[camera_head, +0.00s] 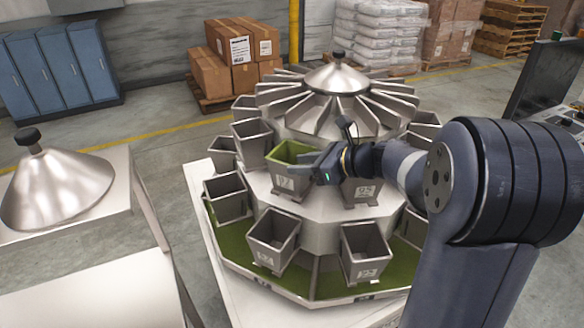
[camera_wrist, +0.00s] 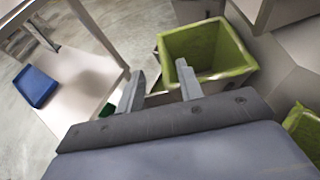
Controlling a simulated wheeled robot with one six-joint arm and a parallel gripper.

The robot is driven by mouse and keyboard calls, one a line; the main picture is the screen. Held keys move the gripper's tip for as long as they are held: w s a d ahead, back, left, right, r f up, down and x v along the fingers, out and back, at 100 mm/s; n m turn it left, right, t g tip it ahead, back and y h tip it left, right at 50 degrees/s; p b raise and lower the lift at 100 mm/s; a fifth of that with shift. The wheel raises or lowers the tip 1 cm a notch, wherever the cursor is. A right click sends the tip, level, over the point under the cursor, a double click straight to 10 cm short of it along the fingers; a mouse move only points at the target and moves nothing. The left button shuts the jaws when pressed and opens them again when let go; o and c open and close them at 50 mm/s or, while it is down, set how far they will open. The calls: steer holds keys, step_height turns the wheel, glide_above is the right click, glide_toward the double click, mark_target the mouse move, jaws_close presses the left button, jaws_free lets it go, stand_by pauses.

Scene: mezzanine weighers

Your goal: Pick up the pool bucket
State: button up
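Grey metal buckets ring the weigher in two tiers; no label in view reads "pool". The bucket by my gripper (camera_head: 318,168) is an upper-tier bucket (camera_head: 284,182) with a green inside and a number plate on its front. In the wrist view this green-lined bucket (camera_wrist: 241,62) is upright and looks empty. My gripper (camera_wrist: 163,88) is open, its two fingers apart. The right finger overlaps the bucket's near left corner and the left finger is outside it. I cannot tell whether either finger touches the wall.
Neighbouring upper bucket (camera_head: 360,193) stands close on the right, and lower buckets (camera_head: 273,240) (camera_head: 366,255) hang below. The fanned metal top (camera_head: 336,78) rises behind. A steel cone (camera_head: 62,190) stands at left. A blue tray (camera_wrist: 36,87) shows in the wrist view.

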mark_target(284, 163)
steer(key=shift+w+p+x, duration=0.25)
steer(key=shift+p+x, duration=0.45)
steer(key=shift+x, duration=2.3)
steer(key=shift+d+r, duration=0.1)
steer(key=shift+d, duration=0.05)
steer(key=shift+c, duration=0.3)
jaws_close()
steer(key=shift+r, duration=0.1)
